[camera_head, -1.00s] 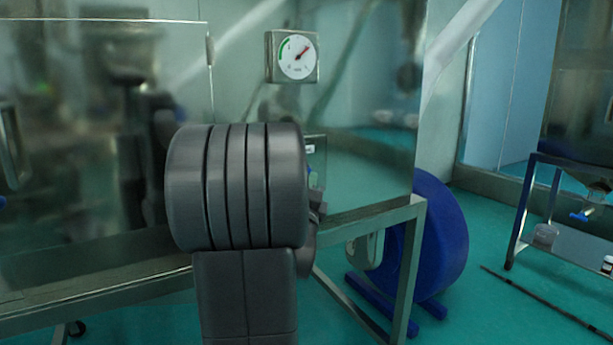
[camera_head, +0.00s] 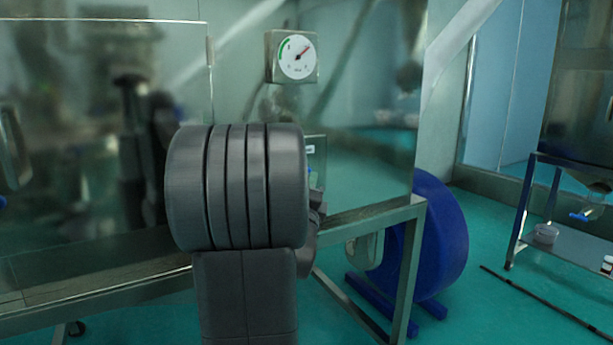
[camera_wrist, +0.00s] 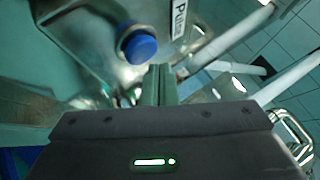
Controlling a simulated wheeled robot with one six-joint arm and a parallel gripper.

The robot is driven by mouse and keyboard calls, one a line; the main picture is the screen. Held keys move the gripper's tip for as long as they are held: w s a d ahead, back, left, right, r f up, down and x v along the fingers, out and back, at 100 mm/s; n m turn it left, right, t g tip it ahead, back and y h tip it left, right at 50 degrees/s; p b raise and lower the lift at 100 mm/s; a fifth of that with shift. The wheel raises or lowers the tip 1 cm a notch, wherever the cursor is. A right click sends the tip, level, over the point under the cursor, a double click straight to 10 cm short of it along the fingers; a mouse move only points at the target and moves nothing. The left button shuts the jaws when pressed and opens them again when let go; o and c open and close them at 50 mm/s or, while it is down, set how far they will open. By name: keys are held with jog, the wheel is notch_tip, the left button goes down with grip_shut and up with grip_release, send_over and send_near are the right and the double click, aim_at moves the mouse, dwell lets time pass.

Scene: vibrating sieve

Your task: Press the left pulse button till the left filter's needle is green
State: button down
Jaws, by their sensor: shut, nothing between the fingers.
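A round gauge (camera_head: 297,56) on the steel cabinet in the head view has a white face and a green arc at its upper left. In the wrist view a round blue button (camera_wrist: 137,45) sits on a steel panel beside a label (camera_wrist: 179,19) starting "Pul". My gripper (camera_wrist: 162,72) is shut and empty, its fingertips just below and right of the button. They look apart from it, though the depth is hard to judge. In the head view my arm hides most of the gripper and panel.
The reflective steel cabinet (camera_head: 365,165) stands on a metal frame (camera_head: 408,250). A large blue drum-like object (camera_head: 440,240) is beside it on the floor. A metal rack (camera_head: 525,215) stands at the right, with a dark rod (camera_head: 545,305) on the floor near it.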

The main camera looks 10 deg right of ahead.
dwell(0.4)
jog(key=shift+w+a+f+b, duration=0.15)
jog(key=shift+w+b, duration=0.2)
jog(key=shift+b, duration=0.25)
jog(key=shift+w+a+b, duration=0.15)
jog(key=shift+w+b, duration=0.15)
jog(key=shift+w, duration=0.2)
dwell(0.5)
jog(key=shift+s, duration=0.15)
jog(key=shift+s+d+b, duration=0.3)
jog(key=shift+s+b, duration=0.4)
jog(key=shift+b, duration=0.15)
